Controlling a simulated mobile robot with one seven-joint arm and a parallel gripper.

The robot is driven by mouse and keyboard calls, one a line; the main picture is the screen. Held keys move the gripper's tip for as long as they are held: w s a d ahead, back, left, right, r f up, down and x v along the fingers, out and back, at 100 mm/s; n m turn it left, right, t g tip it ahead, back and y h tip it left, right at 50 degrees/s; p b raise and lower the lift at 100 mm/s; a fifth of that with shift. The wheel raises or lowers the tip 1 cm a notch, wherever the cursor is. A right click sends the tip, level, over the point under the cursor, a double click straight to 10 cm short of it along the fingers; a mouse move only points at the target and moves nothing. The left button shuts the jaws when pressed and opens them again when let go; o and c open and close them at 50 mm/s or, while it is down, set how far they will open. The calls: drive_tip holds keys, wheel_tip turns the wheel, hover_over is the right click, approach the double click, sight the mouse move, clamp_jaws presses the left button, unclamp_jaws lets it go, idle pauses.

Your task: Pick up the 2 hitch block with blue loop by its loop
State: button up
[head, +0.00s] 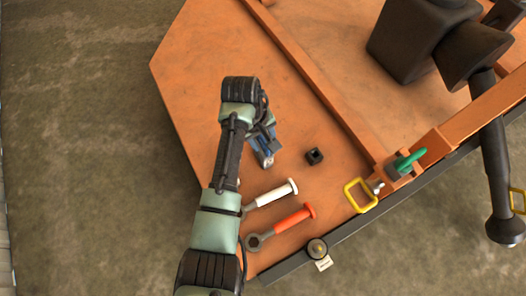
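A blue thing with a pale metal end (266,159) shows on the orange-brown worktop (190,75), partly hidden under my gripper. It may be the hitch block with the blue loop, but the loop's shape and the number on it cannot be made out. My gripper (265,138) is over the worktop, right at the blue thing. Its fingers are too small and covered to tell whether they are open or touch the blue part.
A small black block (314,156) lies to the right. A white-handled tool (272,194) and an orange-handled wrench (280,227) lie nearer. A yellow loop (360,195) and a green-handled piece (405,161) are by the right edge. A raised rail (310,75) crosses the worktop.

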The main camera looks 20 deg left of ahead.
clamp_jaws()
drive_tip(key=shift+r, duration=0.1)
idle(1.2)
